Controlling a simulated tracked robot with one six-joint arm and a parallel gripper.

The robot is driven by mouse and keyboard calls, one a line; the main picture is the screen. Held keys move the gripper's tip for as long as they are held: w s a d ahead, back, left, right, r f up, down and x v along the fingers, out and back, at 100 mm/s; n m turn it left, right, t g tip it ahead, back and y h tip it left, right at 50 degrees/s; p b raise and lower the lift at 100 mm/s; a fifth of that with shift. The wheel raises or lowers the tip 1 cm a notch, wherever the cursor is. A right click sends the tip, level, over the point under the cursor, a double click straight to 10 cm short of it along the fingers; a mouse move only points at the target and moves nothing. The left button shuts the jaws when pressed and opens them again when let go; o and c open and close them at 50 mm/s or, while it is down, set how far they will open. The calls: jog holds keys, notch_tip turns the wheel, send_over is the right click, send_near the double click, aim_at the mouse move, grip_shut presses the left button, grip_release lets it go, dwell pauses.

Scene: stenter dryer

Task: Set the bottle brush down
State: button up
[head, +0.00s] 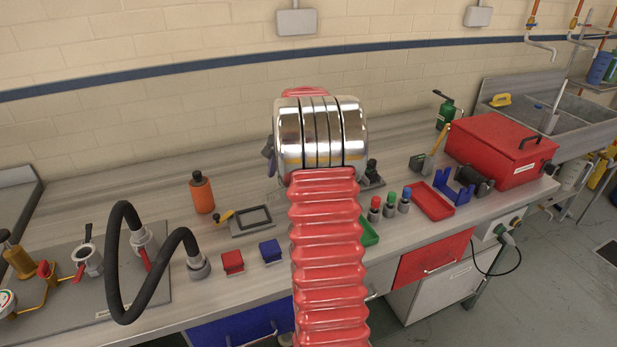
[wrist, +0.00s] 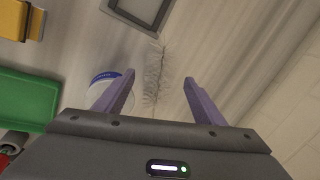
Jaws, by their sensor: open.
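The bottle brush (wrist: 154,72) shows in the wrist view as a pale, thin-bristled brush. It runs from near a dark frame down between my fingers. My gripper (wrist: 159,78) has its two purple fingers spread, one on each side of the brush, with clear gaps and no contact visible. The brush seems to lie on the bench top (wrist: 215,50), but its lower end is hidden behind the gripper body. In the head view my arm covers most of this spot, and the brush cannot be made out clearly.
A dark rectangular frame (head: 251,220) lies left of my arm. A blue-and-white round item (wrist: 104,88) is beside the left finger, and a green tray (wrist: 28,108) is further left. Red (head: 232,262) and blue (head: 270,250) blocks stand near the front edge. A red tray (head: 431,201) lies right.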

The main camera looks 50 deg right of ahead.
jog(key=shift+x, duration=1.25)
jog(key=shift+c, duration=0.5)
jog(key=c, duration=1.1)
jog(key=shift+r, duration=0.1)
jog(key=shift+c, duration=0.2)
notch_tip(320, 180, up, 18)
